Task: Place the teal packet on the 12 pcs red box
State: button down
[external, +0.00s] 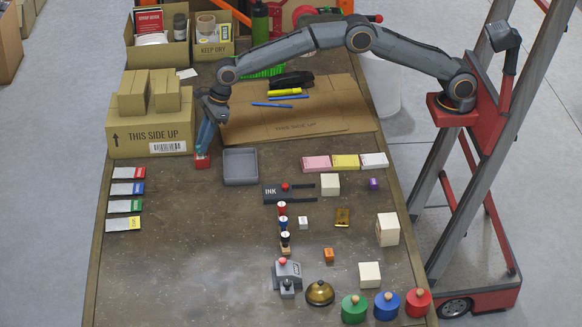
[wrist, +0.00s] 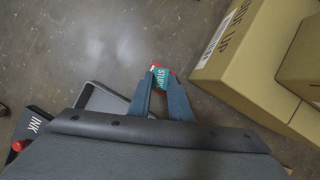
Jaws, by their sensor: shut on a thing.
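My gripper (external: 203,148) points down at the left part of the table, beside the big cardboard box. It is shut on the teal packet (wrist: 160,78), which shows between the fingertips (wrist: 160,92) in the wrist view with white lettering on it. The small red box (external: 202,162) stands on the table right below the fingertips. Red edges show around the packet in the wrist view. The packet is over the red box; I cannot tell whether it touches it. In the external view the fingers mostly hide the packet.
The large cardboard box (external: 150,137) with smaller boxes on it stands close at the left. A grey tray (external: 240,167) lies just to the right. The ink pad (external: 277,193) and several stamps are farther right. Bare table lies in front of the red box.

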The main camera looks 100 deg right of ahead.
jog(key=shift+f, duration=0.65)
jog(key=shift+f, duration=0.1)
jog(key=c, duration=1.6)
grip_release()
jog(key=shift+c, duration=0.2)
